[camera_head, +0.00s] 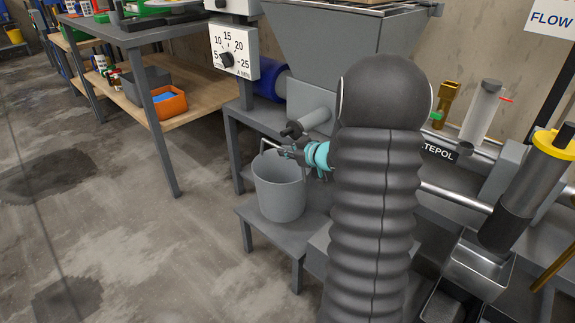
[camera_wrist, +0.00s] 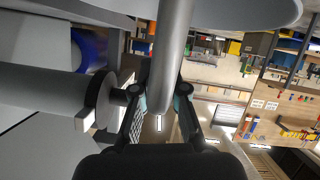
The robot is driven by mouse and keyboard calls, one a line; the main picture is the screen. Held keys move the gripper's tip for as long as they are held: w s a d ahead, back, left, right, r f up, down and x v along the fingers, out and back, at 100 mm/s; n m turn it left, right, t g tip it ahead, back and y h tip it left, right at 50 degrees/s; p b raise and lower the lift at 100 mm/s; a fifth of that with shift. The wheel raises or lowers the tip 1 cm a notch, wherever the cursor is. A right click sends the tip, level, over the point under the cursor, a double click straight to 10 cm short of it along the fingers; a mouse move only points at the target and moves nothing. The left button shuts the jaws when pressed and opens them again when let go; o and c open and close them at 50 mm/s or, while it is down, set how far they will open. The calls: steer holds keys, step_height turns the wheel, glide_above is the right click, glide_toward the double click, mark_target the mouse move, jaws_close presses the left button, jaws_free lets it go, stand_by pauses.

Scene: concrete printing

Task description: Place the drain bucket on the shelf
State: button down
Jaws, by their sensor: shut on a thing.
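The grey drain bucket (camera_head: 279,192) is upright at the low grey stand (camera_head: 256,217) under the hopper; I cannot tell whether it rests there or hangs just above. My gripper (camera_head: 288,152) reaches in from the right at the bucket's top. In the wrist view my gripper (camera_wrist: 163,97) is shut on the bucket's grey handle bar (camera_wrist: 173,50), with a finger on each side. The bucket's pale rounded body (camera_wrist: 235,12) shows along the top there. A wooden lower shelf (camera_head: 190,120) lies under the grey workbench on the left.
A grey bin (camera_head: 147,87) and an orange bin (camera_head: 170,103) stand on the shelf, with bare wood to their right. The workbench leg (camera_head: 160,130) rises before it. The hopper machine (camera_head: 325,45) and its outlet pipe (camera_head: 308,122) are close to my gripper. The concrete floor (camera_head: 110,230) is clear.

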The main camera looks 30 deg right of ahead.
steer(key=f, duration=0.5)
steer(key=shift+w+d+f+b, duration=0.1)
steer(key=shift+d+f+b, duration=0.1)
steer(key=shift+b, duration=0.2)
steer(key=shift+f, duration=0.1)
steer(key=c, duration=1.2)
jaws_free()
